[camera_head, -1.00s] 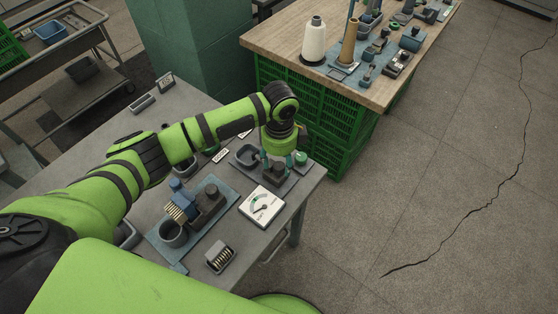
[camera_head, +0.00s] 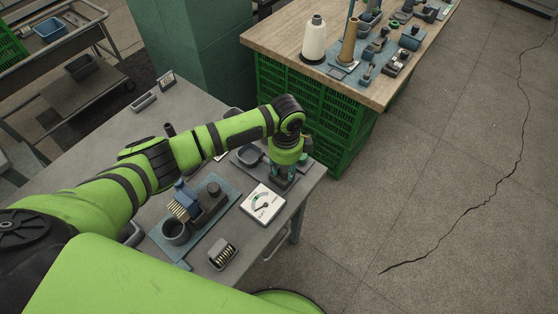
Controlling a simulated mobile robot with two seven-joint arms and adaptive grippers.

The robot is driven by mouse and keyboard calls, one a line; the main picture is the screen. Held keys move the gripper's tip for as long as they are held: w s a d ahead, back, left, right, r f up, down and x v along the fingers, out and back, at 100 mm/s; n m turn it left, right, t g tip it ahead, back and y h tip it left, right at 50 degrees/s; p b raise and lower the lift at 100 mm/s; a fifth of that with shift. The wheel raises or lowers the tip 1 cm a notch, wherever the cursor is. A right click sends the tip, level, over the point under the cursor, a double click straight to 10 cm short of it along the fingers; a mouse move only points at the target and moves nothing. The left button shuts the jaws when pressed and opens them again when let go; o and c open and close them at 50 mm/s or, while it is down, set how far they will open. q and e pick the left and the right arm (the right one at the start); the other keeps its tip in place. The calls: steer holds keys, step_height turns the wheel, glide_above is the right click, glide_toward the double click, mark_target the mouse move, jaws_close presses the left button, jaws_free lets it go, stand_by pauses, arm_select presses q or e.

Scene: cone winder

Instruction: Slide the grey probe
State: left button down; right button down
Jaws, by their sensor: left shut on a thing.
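My left gripper (camera_head: 284,170) reaches down over a dark fixture on a grey base plate (camera_head: 262,172) near the right edge of the grey table. Its teal fingers are shut on a small part there, which I take to be the grey probe; the fingers and arm hide most of it. A white dial gauge (camera_head: 262,204) with a needle lies just in front of this fixture. My right gripper is not in view.
A small tray of coils (camera_head: 222,253) lies near the front edge. A wooden bench (camera_head: 290,60) with cones and tools stands behind.

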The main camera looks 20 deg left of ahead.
arm_select(q)
steer(key=shift+s+d+r, duration=0.1)
steer(key=shift+d+r, duration=0.15)
steer(key=shift+d, duration=0.55)
steer(key=shift+f, duration=0.1)
steer(key=c, duration=0.9)
jaws_free()
steer(key=shift+d, duration=0.1)
steer(key=shift+r, duration=0.45)
step_height(320, 180, up, 11)
steer(key=shift+d, duration=0.1)
